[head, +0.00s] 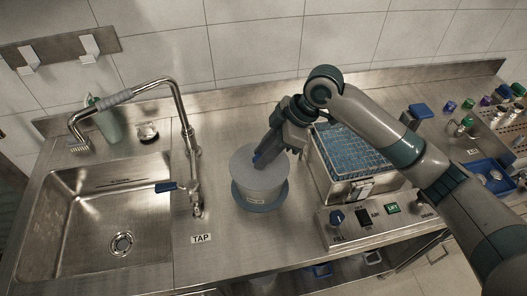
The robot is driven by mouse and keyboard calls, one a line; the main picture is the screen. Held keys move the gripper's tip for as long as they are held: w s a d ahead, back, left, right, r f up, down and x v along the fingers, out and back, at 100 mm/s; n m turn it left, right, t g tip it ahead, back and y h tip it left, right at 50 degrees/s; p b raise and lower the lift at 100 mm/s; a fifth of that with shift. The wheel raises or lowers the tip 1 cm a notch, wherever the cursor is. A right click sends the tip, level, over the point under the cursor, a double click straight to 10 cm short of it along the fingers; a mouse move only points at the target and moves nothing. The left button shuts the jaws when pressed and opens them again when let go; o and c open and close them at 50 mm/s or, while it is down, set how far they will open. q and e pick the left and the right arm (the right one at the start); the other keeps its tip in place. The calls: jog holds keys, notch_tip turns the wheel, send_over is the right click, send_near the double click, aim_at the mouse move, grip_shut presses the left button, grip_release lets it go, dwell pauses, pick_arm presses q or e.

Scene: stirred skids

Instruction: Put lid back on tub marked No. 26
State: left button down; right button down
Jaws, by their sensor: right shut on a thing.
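A pale grey round tub (257,189) stands on the steel counter between the tap and the water bath. A small label on its front is too small to read. A blue-grey round base or ring (263,207) shows around its foot. A flat grey lid (247,166) shows at the tub's top. My right gripper (260,163) reaches down from above with its blue fingers shut on the lid. I cannot tell whether the lid is fully seated or slightly above the rim. My left gripper is not in view.
A sink (95,215) with a tall tap (192,150) lies left of the tub. A water bath (350,150) with a control panel (365,219) stands close on the right. A blue tray (490,177) and several small bottles are at far right. Counter in front of the tub is clear.

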dwell(0.3)
dwell(0.4)
jog(key=c, duration=0.9)
grip_release()
jog(key=shift+r, duration=0.15)
jog(key=shift+r+p, duration=3.4)
jog(key=shift+p, duration=0.3)
grip_shut()
